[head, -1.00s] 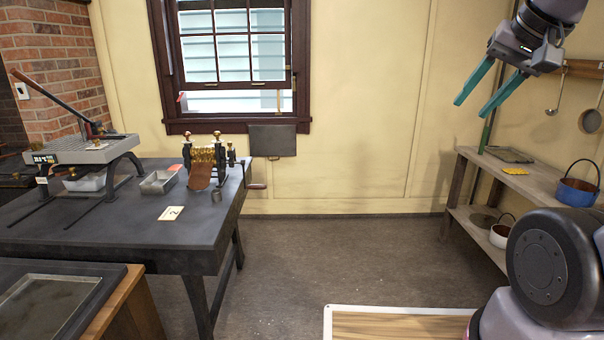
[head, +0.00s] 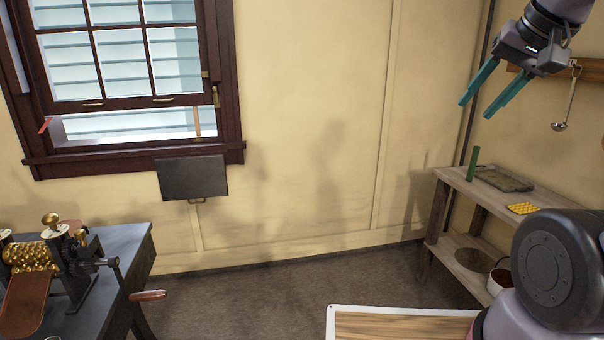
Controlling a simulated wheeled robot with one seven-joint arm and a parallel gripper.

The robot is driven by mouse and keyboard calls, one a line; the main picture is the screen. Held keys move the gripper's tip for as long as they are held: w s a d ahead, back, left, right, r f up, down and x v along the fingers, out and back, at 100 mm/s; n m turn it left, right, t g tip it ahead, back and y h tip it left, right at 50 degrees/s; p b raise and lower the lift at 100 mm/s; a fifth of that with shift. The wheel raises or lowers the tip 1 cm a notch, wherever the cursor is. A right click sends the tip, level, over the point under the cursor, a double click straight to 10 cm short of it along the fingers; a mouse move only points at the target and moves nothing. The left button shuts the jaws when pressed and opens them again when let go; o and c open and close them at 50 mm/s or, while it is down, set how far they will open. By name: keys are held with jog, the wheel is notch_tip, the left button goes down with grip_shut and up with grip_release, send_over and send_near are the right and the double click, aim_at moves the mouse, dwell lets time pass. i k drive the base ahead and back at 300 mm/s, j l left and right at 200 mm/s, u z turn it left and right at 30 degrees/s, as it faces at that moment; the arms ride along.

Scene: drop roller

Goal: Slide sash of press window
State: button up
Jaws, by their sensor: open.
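The press window (head: 235,120) has a dark brown frame and stands at the upper left of the head view. A thin upright wooden stick (head: 197,122) stands in the gap at the right. My gripper (head: 475,109) has two teal fingers, spread apart and empty. It hangs at the upper right, well to the right of the window and apart from it.
A dark panel (head: 192,178) is mounted on the wall below the sill. A dark table (head: 125,260) with a brass roller press (head: 45,262) and protruding crank handle is at lower left. A wooden shelf (head: 455,185) stands at right, below my gripper. The middle floor is clear.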

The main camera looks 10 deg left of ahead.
aim_at(54, 107)
jog(key=i+u, duration=0.15)
jog(key=i, duration=0.3)
jog(key=i+u, duration=0.2)
jog(key=i, duration=0.25)
jog(key=i+l+u, duration=0.15)
jog(key=i, duration=0.25)
jog(key=i+l+u, duration=0.15)
jog(key=i, duration=0.25)
jog(key=i+j+u, duration=0.15)
jog(key=i+u, duration=0.7)
jog(key=u, duration=0.15)
jog(key=i+j, duration=0.15)
jog(key=i, duration=0.15)
jog(key=i+j, duration=0.15)
jog(key=i, duration=0.2)
jog(key=u, duration=0.05)
